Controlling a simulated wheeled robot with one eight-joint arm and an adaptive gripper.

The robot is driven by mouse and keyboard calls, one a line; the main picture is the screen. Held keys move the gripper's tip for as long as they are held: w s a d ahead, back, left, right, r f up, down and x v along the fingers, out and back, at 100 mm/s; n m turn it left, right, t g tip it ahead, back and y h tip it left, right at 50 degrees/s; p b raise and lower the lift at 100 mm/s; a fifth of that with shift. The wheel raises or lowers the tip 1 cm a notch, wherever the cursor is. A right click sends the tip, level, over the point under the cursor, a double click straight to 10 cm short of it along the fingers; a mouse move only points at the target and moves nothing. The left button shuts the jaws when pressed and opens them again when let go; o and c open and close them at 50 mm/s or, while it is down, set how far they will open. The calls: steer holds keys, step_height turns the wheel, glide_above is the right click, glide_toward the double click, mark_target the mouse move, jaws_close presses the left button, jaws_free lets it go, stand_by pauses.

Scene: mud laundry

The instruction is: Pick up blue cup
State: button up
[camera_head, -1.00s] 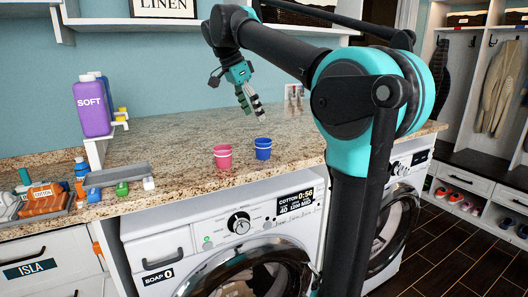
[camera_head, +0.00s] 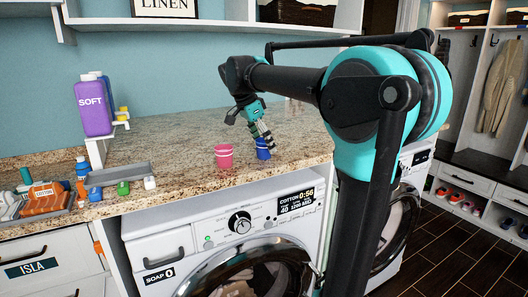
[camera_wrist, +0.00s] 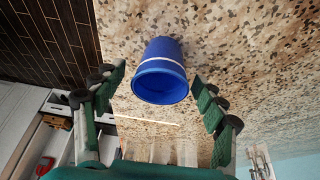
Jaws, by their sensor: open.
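The blue cup (camera_head: 262,150) stands on the granite counter, partly hidden by my gripper in the head view. In the wrist view the blue cup (camera_wrist: 161,72) lies between and a little beyond my fingertips, its rim toward me, with a pale band around it. My gripper (camera_head: 264,137) is just above and beside the cup. In the wrist view my gripper (camera_wrist: 158,84) is open, with one finger on each side of the cup and gaps to it. Nothing is held.
A pink cup (camera_head: 224,156) stands close to the left of the blue cup. A grey tray (camera_head: 118,174) and a purple bottle (camera_head: 93,107) are farther left. The counter (camera_head: 190,140) behind the cups is mostly clear. Washing machines (camera_head: 225,225) stand below its front edge.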

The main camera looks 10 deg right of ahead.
steer(key=c, duration=1)
steer(key=shift+c, duration=0.2)
step_height(320, 180, up, 20)
